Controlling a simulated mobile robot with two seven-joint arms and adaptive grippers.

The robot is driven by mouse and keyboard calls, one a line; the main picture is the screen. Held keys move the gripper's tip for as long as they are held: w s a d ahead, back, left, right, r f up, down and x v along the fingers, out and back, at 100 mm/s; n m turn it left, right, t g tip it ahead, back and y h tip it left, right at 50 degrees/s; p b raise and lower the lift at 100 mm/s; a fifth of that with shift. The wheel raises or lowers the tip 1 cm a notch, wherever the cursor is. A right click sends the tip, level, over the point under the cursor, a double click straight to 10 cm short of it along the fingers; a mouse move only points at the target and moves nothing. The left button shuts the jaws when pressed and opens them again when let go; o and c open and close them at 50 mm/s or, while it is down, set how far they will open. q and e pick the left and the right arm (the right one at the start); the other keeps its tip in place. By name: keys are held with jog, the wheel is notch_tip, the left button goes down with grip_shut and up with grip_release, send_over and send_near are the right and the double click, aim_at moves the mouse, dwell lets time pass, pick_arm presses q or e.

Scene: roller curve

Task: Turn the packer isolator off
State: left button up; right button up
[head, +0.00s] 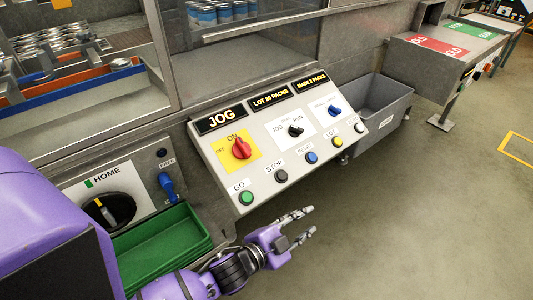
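The isolator is a red rotary knob (241,148) on a yellow plate at the left end of the sloping control panel (262,182). "ON" is printed above the knob and "OFF" to its left. The knob's handle looks upright, towards "ON". My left gripper (310,221) is in front of the panel's lower edge, below and to the right of the knob. Its two fingers are apart with nothing between them, and it touches nothing that I can see. My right gripper is not in view.
The panel also has a black selector (295,130), a blue selector (334,111) and a row of buttons, including a green GO button (246,198). A green tray (165,245) and a HOME dial (104,210) are at lower left. A grey bin (382,103) stands right.

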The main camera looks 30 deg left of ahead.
pick_arm(q)
jog(key=w+d+r+m+h+b, duration=0.2)
jog(key=w+d+r+m+h, duration=0.3)
jog(key=w+r+m, duration=0.25)
jog(key=d+r+m+g+h+b, duration=0.3)
jog(key=d+r+m+g+h, duration=0.4)
jog(key=r+m, duration=0.65)
jog(key=m+g+y+b, duration=0.6)
jog(key=m+y, duration=1.5)
jog(key=m, duration=0.5)
send_near(243, 145)
jog(key=shift+x, duration=0.8)
jog(key=shift+f+m, duration=0.3)
jog(key=shift+f, duration=0.1)
jog(key=x, duration=0.6)
jog(key=shift+w+a+f, duration=0.15)
jog(key=shift+a+f, duration=0.1)
jog(key=shift+f, duration=0.1)
